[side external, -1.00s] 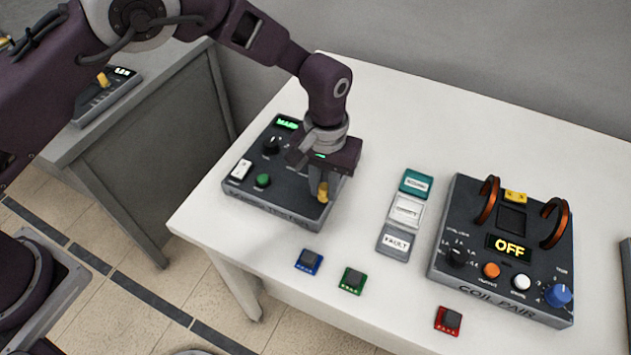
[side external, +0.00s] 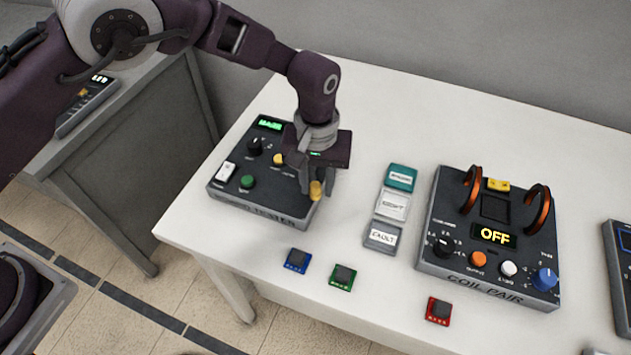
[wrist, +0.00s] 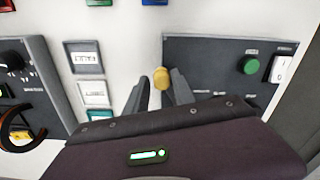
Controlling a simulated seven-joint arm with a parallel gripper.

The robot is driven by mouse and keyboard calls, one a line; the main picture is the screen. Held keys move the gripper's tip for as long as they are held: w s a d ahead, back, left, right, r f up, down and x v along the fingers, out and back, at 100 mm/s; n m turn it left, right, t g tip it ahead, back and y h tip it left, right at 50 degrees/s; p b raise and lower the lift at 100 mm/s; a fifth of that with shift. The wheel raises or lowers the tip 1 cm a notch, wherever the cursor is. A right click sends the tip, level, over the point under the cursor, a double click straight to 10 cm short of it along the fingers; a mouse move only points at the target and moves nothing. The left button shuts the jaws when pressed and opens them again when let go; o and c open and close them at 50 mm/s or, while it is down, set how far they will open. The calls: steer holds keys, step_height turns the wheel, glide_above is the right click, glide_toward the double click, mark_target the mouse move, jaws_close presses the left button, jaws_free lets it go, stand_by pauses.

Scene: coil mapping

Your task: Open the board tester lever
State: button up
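The board tester is a dark grey box (side external: 215,190) with a lit green display at the left of the table in the side view. Its lever ends in a yellow-orange knob (side external: 316,189) at the box's right edge; the shaft is mostly hidden. My gripper (side external: 317,190) points down over the knob, one finger on each side. In the wrist view the knob (wrist: 160,78) sits between the two fingertips (wrist: 158,82), with small gaps visible beside it. The fingers look open around the knob, not pressed on it.
Blue (side external: 298,259), green (side external: 342,277) and red (side external: 438,310) modules lie along the front edge. Label tiles (side external: 394,205) lie right of the tester. The coil pair box (side external: 440,262) reads OFF. The table behind is clear.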

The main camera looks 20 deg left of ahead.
steer(key=shift+o, duration=0.6)
step_height(320, 180, up, 7)
steer(key=shift+f, duration=0.1)
stand_by(0.5)
